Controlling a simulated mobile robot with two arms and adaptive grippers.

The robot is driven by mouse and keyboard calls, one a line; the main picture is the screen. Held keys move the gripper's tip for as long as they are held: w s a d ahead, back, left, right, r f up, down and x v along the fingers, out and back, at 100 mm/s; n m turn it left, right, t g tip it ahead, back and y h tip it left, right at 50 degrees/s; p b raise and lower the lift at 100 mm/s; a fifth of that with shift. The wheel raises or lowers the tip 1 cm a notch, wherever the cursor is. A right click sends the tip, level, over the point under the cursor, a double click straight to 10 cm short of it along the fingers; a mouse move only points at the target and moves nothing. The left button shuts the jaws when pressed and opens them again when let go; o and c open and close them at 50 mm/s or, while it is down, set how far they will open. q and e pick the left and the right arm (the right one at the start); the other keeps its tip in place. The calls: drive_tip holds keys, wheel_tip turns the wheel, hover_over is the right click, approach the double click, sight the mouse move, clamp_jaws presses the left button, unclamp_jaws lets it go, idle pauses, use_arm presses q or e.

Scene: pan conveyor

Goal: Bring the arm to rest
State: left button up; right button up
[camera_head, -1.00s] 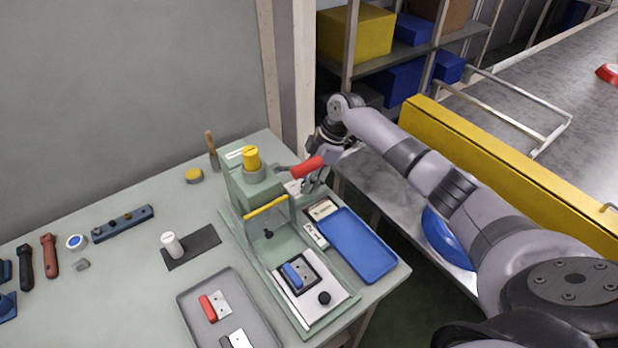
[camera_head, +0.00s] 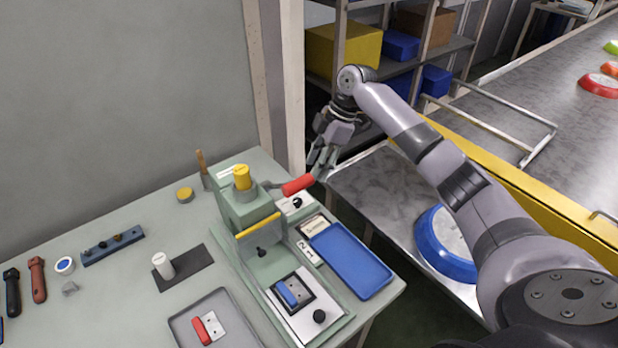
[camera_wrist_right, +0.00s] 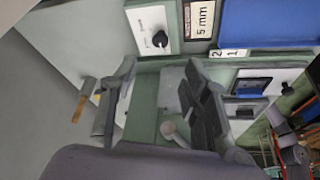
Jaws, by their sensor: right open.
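My right gripper (camera_head: 322,163) is open and empty in the head view, just up and right of the red lever handle (camera_head: 298,185). Its fingers look clear of the handle, though the gap is small. The handle belongs to the green press (camera_head: 245,205) with a yellow cap (camera_head: 242,177). In the right wrist view the two fingers (camera_wrist_right: 160,72) are spread, with part of the green press visible between them. My right arm reaches in from the lower right. The left gripper is not in view.
A blue tray (camera_head: 350,262) lies right of the press, and a grey tray (camera_head: 235,312) holds a red-handled part in front. A blue pan (camera_head: 445,240) sits on the metal surface under my arm. A yellow rail (camera_head: 520,195) borders the conveyor (camera_head: 540,110).

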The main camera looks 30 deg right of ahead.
drive_tip(key=shift+d+r, duration=0.25)
drive_tip(key=shift+r, duration=0.3)
